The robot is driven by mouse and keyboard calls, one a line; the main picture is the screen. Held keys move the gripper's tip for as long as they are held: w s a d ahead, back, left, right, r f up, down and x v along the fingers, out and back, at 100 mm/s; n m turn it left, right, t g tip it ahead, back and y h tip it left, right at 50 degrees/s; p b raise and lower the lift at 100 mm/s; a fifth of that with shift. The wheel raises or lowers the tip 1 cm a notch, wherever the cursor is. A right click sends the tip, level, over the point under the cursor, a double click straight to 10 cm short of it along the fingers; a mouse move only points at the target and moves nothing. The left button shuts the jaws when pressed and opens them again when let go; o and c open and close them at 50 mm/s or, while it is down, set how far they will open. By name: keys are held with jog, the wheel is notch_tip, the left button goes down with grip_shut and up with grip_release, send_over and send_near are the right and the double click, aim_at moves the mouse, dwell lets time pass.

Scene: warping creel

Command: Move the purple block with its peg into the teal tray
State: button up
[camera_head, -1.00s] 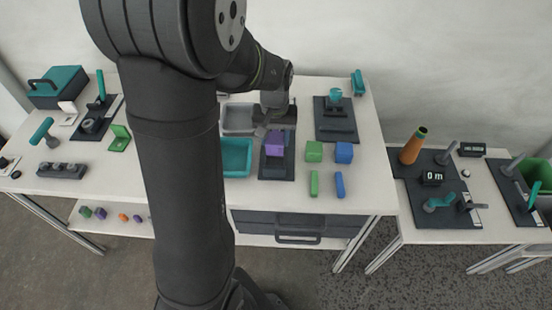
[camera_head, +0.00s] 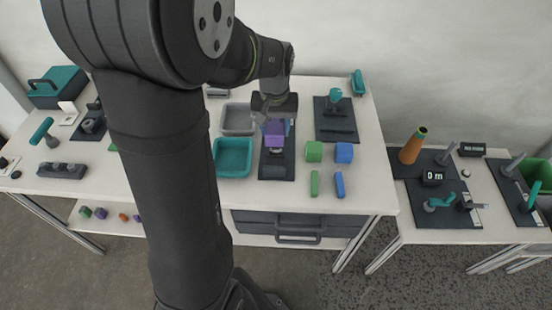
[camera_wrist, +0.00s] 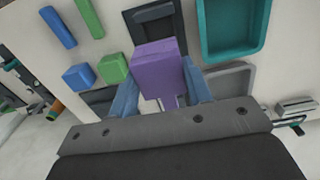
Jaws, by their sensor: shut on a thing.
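The purple block (camera_head: 274,134) is between the fingers of my gripper (camera_head: 274,125), which is shut on it. It appears raised above a dark base plate (camera_head: 276,170). In the wrist view the purple block (camera_wrist: 158,67) sits between the two bluish fingers of my gripper (camera_wrist: 163,92). The teal tray (camera_head: 233,159) is empty and lies to the left of the block. It also shows at the top right of the wrist view (camera_wrist: 231,28).
A grey tray (camera_head: 238,119) is behind the teal one. A green block (camera_head: 314,151) and a blue block (camera_head: 344,153) stand right of the plate, with a green bar (camera_head: 315,184) and a blue bar (camera_head: 339,185) in front. A dark fixture (camera_head: 336,122) is at the back right.

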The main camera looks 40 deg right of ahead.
jog(key=w+a, duration=0.8)
jog(key=a, duration=0.2)
jog(key=shift+w+a, duration=0.2)
jog(key=shift+a, duration=0.15)
notch_tip(320, 180, down, 7)
dwell(0.7)
jog(key=shift+f, duration=0.15)
jog(key=shift+f, duration=1.75)
jog(key=shift+f, duration=0.3)
jog(key=shift+f, duration=0.2)
